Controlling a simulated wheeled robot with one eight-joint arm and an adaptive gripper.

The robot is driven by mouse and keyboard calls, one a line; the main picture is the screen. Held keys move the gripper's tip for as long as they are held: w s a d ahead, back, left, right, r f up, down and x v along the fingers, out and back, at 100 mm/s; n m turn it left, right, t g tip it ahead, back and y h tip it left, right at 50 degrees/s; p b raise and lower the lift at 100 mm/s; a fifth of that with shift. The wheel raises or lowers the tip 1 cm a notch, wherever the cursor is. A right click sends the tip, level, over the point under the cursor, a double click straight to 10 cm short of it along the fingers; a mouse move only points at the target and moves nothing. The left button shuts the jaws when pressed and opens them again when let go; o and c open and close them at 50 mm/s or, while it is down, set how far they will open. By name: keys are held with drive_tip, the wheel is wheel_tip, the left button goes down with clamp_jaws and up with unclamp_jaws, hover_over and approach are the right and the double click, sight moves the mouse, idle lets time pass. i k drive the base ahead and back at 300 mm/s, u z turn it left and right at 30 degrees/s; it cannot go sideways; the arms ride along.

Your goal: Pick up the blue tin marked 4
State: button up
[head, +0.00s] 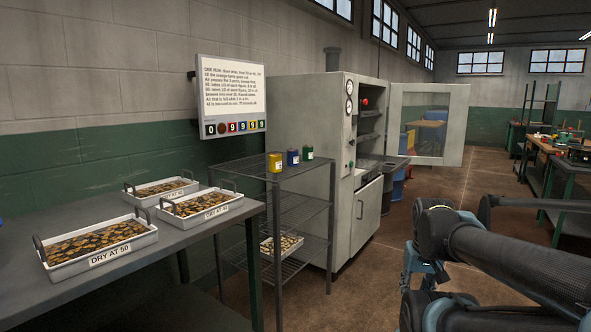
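The blue tin (293,157) stands upright on the top shelf of a grey wire rack (310,196). A small pale mark shows on the blue tin, too small to read. My gripper (412,278) shows in part as a teal mechanism beside my dark arm at lower right. It is well to the right of the rack and apart from the tins. Its fingers are too small and too covered to tell whether they are open.
A grey table (198,262) at left holds trays of brown pieces, the front one (103,258) labelled "DRY AT 50". A tray (282,245) sits on a lower rack shelf. A grey cabinet (337,140) with its windowed door (452,124) open stands behind the rack. Floor (345,300) is clear.

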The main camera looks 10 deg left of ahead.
sight(293, 155)
drive_tip(key=k, duration=0.4)
drive_tip(key=z, duration=0.65)
drive_tip(key=i, duration=1.5)
drive_tip(key=u, duration=1.8)
